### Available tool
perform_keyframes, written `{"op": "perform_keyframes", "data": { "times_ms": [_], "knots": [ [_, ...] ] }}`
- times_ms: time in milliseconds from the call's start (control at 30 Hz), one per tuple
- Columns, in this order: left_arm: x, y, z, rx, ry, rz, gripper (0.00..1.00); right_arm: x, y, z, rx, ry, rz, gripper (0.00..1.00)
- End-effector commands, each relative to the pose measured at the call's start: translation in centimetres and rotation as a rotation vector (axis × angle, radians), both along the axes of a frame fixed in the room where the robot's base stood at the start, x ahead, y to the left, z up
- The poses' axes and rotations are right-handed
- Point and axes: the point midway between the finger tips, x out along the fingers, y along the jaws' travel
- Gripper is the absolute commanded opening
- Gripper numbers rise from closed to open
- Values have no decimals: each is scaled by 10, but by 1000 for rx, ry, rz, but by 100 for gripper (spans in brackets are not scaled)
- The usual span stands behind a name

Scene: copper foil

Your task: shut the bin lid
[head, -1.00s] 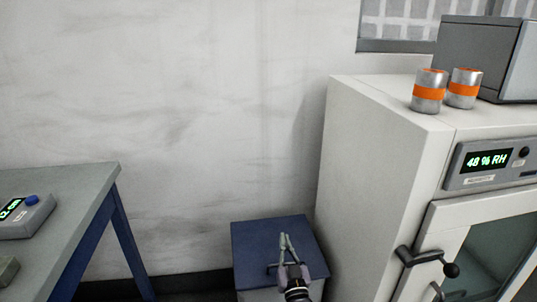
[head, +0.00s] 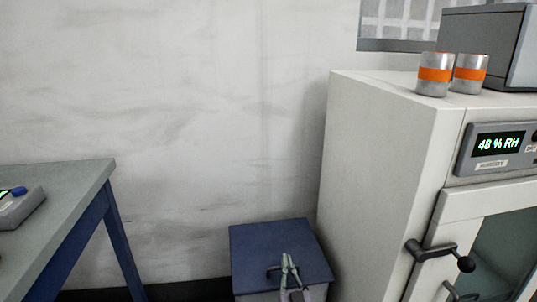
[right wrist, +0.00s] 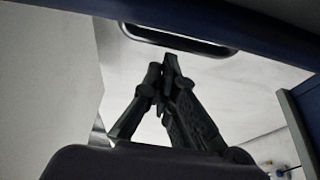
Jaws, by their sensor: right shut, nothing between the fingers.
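The bin (head: 252,297) stands on the floor between the table and the white cabinet. Its blue lid (head: 258,243) lies over the top and looks flat; I cannot tell whether it is fully seated. A dark handle (head: 271,269) shows at the lid, partly hidden by my right gripper. My right gripper (head: 287,257) is in front of the lid in the head view, fingers together and empty. In the right wrist view its fingertips (right wrist: 163,66) are just below a dark handle (right wrist: 180,38) and a blue edge (right wrist: 230,20). Contact is unclear. My left gripper is out of view.
The white cabinet (head: 375,150) stands close to the right of the bin and carries two orange-banded cans (head: 434,75). A grey table (head: 60,190) with blue legs is at the left. The wall is behind; space between table and bin is open.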

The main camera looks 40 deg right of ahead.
Motion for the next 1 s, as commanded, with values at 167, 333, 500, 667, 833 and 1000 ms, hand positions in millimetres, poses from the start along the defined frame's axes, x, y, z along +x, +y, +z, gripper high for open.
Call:
{"op": "perform_keyframes", "data": {
  "times_ms": [167, 333, 500, 667, 833, 1000],
  "knots": [
    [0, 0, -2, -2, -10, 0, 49, -2, 1, -11, 0, -1, 0, 0],
    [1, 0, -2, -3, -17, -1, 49, -4, 2, -17, 0, 0, 0, 0],
    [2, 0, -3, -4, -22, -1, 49, -5, 3, -22, 1, 3, 0, 0],
    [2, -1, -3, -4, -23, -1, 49, -5, 3, -25, 4, 7, 1, 0],
    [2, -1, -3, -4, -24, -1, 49, -6, 4, -28, 6, 12, 1, 0],
    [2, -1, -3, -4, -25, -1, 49, -6, 4, -30, 7, 14, 1, 0]
  ]
}}
